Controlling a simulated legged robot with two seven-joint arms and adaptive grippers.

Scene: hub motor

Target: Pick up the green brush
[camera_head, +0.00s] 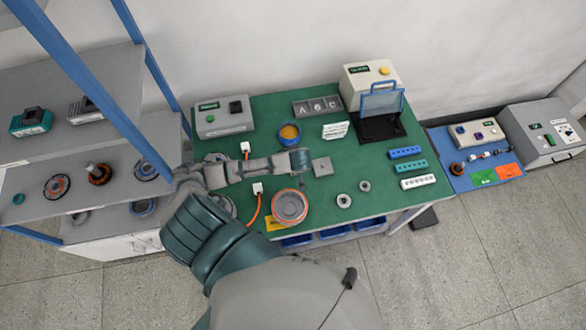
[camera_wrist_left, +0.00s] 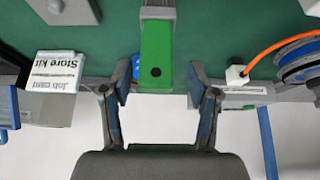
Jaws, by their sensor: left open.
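A long green piece with a dark round spot (camera_wrist_left: 157,45), apparently the green brush, shows in the left wrist view over the green tabletop. It lies between the spread fingers of my left gripper (camera_wrist_left: 160,88), with a gap on each side. The gripper is open and empty. In the head view my left gripper (camera_head: 300,161) is over the middle of the green table (camera_head: 330,220), and I cannot make out the brush there. My right gripper is not in view.
A white "Store kit" card (camera_wrist_left: 55,73) is left of the gripper in the wrist view. A grey shelf (camera_head: 75,150) is to the left.

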